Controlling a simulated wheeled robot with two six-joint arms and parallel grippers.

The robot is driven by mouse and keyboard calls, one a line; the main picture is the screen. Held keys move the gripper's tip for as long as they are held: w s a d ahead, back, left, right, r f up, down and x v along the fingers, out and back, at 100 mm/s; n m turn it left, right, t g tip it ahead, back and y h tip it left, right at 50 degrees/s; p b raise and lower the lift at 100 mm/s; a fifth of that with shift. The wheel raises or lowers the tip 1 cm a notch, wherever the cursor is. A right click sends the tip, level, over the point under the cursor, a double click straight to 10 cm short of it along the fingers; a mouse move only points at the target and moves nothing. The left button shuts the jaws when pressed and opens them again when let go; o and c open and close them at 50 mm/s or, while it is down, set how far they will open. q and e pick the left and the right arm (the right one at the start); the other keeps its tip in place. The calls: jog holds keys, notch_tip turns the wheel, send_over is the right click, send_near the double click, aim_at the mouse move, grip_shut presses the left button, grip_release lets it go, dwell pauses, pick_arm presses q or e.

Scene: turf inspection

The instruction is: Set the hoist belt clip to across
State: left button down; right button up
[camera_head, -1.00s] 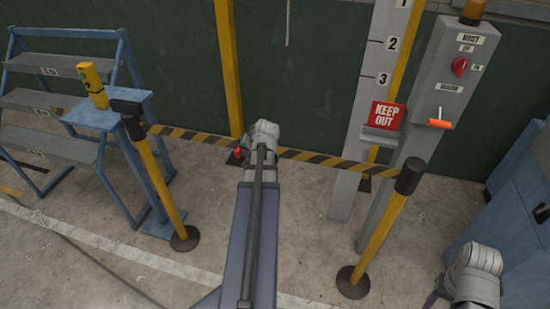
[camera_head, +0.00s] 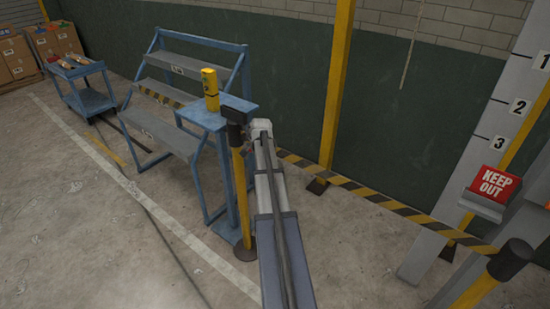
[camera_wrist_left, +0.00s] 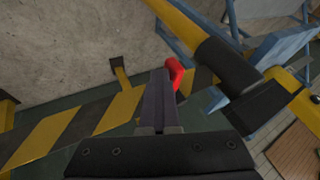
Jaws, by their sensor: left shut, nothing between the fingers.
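My left gripper (camera_head: 261,126) is beside the left barrier post (camera_head: 238,165), its fingers hidden in the head view. In the left wrist view the gripper (camera_wrist_left: 158,78) is shut and empty. A red curved piece (camera_wrist_left: 176,70) lies right beside its fingertips, in front of the belt; it may be the belt clip, and I cannot tell whether they touch. The yellow-and-black belt (camera_head: 375,194) stretches from near the left post to the right post (camera_head: 511,258). Its left end is hidden by my arm in the head view. My right gripper is not in view.
Blue steps (camera_head: 180,95) and a small blue stand (camera_head: 215,115) with a yellow device (camera_head: 210,88) are close behind the left post. A blue cart (camera_head: 85,98) stands far left. Floor is free at the front left.

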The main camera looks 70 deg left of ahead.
pick_arm(q)
jog(key=s+a, duration=0.4)
jog(key=a, duration=0.3)
jog(key=shift+s, duration=0.25)
jog(key=shift+r, duration=0.1)
